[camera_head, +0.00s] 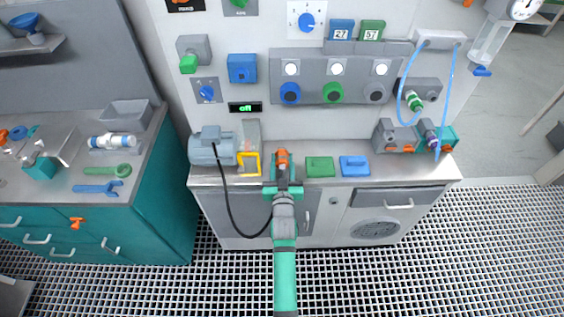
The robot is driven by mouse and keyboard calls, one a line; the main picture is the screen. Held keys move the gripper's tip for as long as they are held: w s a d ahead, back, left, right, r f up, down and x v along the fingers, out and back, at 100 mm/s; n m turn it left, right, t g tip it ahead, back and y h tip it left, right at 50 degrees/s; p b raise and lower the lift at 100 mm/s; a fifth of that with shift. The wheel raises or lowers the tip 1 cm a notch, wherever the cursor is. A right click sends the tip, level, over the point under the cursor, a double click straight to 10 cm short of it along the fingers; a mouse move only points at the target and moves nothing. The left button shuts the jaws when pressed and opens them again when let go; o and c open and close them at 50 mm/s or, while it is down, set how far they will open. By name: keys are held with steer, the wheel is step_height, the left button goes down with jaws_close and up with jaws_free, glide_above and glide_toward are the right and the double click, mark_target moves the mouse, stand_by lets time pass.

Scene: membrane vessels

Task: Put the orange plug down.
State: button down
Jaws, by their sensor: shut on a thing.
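The orange plug (282,155) shows at the end of my outstretched arm, over the middle-left of the grey steel counter (225,178). My gripper (282,170) is shut on the plug, and its green fingers sit at the plug's near end. The plug points away from me toward the back panel. I cannot tell whether it touches the counter. My arm and gripper hide the counter directly beneath and in front of it.
A yellow frame (250,163) and a grey motor (212,147) stand close on the left. A green block (320,167) and a blue block (355,166) lie on the right. A black cable (232,215) hangs down the front. Grey boxes (395,137) stand farther right.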

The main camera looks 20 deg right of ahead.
steer(key=shift+f, duration=0.5)
steer(key=c, duration=1.1)
jaws_free()
steer(key=shift+r, duration=0.5)
steer(key=s+a+f, duration=0.1)
steer(key=s+a, duration=0.2)
steer(key=s, duration=0.4)
steer(key=s+a+f+y, duration=0.1)
steer(key=s+a, duration=0.2)
steer(key=s, duration=0.4)
steer(key=s+a+f, duration=0.1)
steer(key=s+a, duration=0.3)
steer(key=s, duration=0.3)
steer(key=s+a+r+n+y, duration=0.1)
steer(key=s+a+r, duration=0.1)
steer(key=s, duration=0.6)
steer(key=s+a+r+n+g+y, duration=0.1)
steer(key=s+a, duration=0.3)
steer(key=s, duration=0.5)
steer(key=s+a+r+n+g+y, duration=0.1)
steer(key=s+a+r+y, duration=0.1)
steer(key=s, duration=0.7)
steer(key=shift+s+a+r, duration=0.15)
steer(key=shift+a+r, duration=0.35)
steer(key=shift+r, duration=0.15)
